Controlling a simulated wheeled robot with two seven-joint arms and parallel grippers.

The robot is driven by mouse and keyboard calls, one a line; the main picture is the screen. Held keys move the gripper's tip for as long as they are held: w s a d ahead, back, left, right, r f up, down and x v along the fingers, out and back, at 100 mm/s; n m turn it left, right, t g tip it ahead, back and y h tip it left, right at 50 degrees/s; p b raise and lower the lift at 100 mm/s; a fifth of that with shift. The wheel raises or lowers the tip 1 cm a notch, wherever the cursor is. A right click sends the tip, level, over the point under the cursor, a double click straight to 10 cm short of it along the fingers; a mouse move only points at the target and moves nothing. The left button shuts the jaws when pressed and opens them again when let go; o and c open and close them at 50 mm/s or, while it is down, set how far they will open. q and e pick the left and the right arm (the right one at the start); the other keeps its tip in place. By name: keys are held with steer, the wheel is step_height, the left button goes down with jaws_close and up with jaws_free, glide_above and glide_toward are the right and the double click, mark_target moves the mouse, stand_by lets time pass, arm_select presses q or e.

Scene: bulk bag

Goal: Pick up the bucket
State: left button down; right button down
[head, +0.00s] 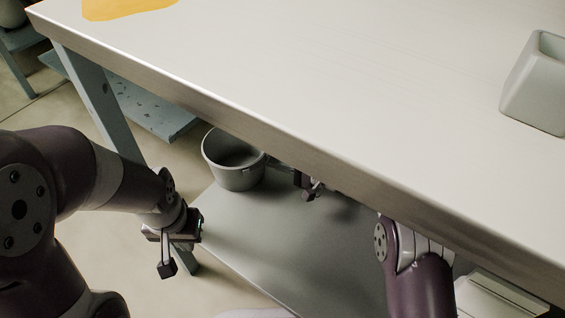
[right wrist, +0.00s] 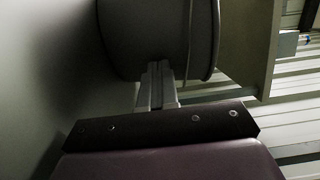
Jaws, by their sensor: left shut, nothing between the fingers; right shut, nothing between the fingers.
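A grey bucket (head: 237,175) stands upright on the lower shelf (head: 290,240) under the table, partly hidden by the tabletop edge. In the right wrist view the bucket (right wrist: 165,35) fills the top middle. My right gripper (head: 310,188) is under the table, to the right of the bucket. In the right wrist view its fingers (right wrist: 158,72) are shut, with their tips at the bucket's side; I cannot tell whether they touch it. My left gripper (head: 168,262) is shut and empty, in front of the shelf's left end, apart from the bucket.
The white tabletop (head: 330,80) hangs over the shelf, and its front edge covers part of my right arm. A table leg (head: 105,105) stands left of the bucket. A pale square container (head: 540,85) and a yellow item (head: 125,8) are on top. The shelf's front is clear.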

mark_target(261, 170)
steer(key=a+p, duration=0.1)
steer(key=s+a+p, duration=0.1)
steer(key=a, duration=0.1)
steer(key=s+a+p, duration=0.1)
steer(key=shift+a+r, duration=0.15)
steer(key=shift+r, duration=0.1)
steer(key=shift+s+a+f, duration=0.1)
steer(key=shift+a+f, duration=0.1)
steer(key=shift+f, duration=0.05)
